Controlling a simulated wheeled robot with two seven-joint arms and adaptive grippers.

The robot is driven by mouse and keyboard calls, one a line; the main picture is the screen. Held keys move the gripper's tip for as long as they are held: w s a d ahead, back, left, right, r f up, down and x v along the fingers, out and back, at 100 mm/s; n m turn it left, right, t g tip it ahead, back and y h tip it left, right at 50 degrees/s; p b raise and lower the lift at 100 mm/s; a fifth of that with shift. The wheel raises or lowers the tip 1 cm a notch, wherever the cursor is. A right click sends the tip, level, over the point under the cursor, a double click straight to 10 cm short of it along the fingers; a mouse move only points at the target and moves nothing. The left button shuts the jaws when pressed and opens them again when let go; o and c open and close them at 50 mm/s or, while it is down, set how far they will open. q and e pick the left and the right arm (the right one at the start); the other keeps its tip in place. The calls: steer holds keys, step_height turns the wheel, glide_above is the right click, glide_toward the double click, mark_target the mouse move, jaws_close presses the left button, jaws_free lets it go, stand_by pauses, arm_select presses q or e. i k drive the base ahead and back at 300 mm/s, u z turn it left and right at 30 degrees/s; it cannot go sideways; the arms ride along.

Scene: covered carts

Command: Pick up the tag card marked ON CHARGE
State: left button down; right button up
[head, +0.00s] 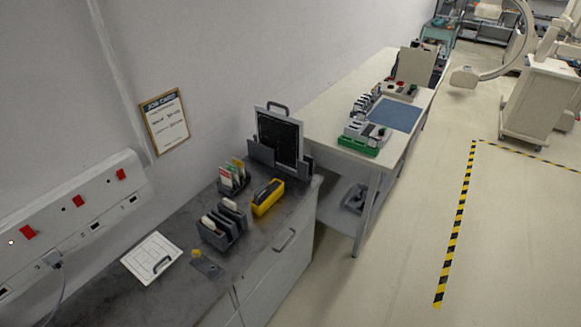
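Several small cards with white, green, yellow and red parts stand upright in a dark rack (235,187) on the grey counter, near the wall. The lettering on these cards (237,168) is too small to read, so I cannot tell which one is marked ON CHARGE. Neither of my grippers shows in the head view.
A pale table (330,100) stands beyond.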

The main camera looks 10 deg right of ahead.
mark_target(240, 165)
steer(key=z, duration=1.25)
steer(key=i, duration=2.9)
steer(key=u, duration=3.85)
